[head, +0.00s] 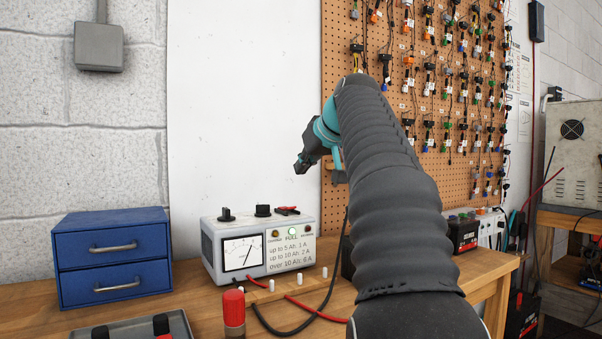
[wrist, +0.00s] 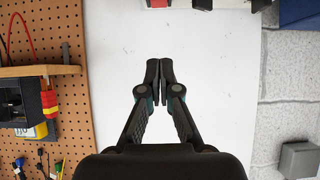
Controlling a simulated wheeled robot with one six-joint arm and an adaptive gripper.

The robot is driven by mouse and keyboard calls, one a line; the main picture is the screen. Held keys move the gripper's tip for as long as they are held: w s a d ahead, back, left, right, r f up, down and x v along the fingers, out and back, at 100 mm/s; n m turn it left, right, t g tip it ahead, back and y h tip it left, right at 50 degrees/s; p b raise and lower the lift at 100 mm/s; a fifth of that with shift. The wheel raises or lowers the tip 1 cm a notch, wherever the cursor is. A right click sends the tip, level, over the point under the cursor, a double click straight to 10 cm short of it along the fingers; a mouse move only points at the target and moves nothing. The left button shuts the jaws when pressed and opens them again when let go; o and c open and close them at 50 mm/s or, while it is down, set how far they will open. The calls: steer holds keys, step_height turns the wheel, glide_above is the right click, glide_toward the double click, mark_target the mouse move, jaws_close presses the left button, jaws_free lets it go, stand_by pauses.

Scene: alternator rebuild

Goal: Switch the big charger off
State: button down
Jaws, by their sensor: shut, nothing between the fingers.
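The charger (head: 262,252) is a pale grey box on the wooden bench in the head view. The switch position cannot be made out.
A blue drawer unit (head: 112,256) stands left of the charger. A red cylinder (head: 233,308), cables (head: 300,305) and a grey tray (head: 140,328) are in front. A pegboard (head: 450,90) with hanging connectors is behind my arm. The white panel (head: 240,110) above the charger is bare.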

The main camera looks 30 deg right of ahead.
glide_above(283, 207)
steer(key=s, duration=0.3)
step_height(283, 207, down, 5)
steer(key=shift+d+r, duration=0.1)
steer(key=shift+r, duration=0.05)
steer(key=shift+s+f, duration=0.2)
steer(key=shift+f, duration=0.35)
steer(key=shift+s+f+b, duration=0.25)
steer(key=shift+s+b, duration=0.05)
steer(key=shift+b, duration=0.05)
steer(key=shift+s+f+b, duration=0.3)
steer(key=shift+f+b, duration=0.05)
steer(key=shift+f, duration=0.6)
